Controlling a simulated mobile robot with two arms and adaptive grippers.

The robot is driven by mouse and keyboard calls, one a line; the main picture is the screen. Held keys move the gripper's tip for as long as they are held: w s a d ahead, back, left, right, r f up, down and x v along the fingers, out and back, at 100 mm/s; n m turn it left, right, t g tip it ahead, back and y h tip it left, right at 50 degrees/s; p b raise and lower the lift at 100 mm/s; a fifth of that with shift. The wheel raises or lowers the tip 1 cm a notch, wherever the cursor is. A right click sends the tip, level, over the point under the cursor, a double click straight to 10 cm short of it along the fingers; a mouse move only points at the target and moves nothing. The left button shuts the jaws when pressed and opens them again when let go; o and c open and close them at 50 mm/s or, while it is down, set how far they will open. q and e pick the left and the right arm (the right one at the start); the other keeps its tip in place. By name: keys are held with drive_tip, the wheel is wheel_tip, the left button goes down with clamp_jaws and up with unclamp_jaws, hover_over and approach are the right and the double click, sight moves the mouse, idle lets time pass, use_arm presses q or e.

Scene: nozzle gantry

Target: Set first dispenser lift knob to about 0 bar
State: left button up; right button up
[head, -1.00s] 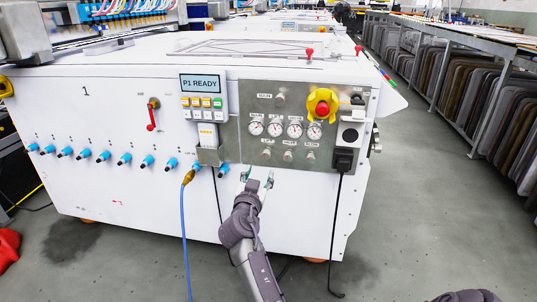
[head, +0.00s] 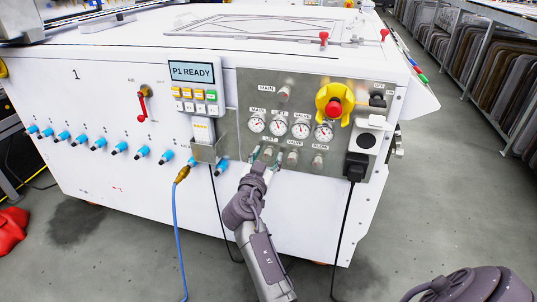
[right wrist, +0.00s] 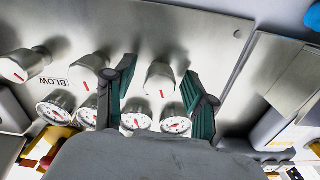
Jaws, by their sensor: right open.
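The lift knob (head: 267,152) is a small silver knob, leftmost of the lower row on the steel panel (head: 335,90) of the machine marked 1. In the right wrist view, where the panel is upside down, the lift knob (right wrist: 160,77) shows a red mark towards the gauges. My right gripper (head: 266,157) is open at it. In the wrist view its green-padded fingers (right wrist: 160,88) stand either side of the knob; I cannot tell whether they touch it. The lift gauge (head: 279,128) has a red needle, its reading too small to tell. My left gripper is not in view.
The valve knob (head: 292,157) and blow knob (head: 318,161) sit right of the lift knob. A yellow-and-red emergency stop (head: 334,102) is above right. A black plug with cable (head: 357,165) and a blue hose (head: 175,225) hang nearby.

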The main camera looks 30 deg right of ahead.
clamp_jaws()
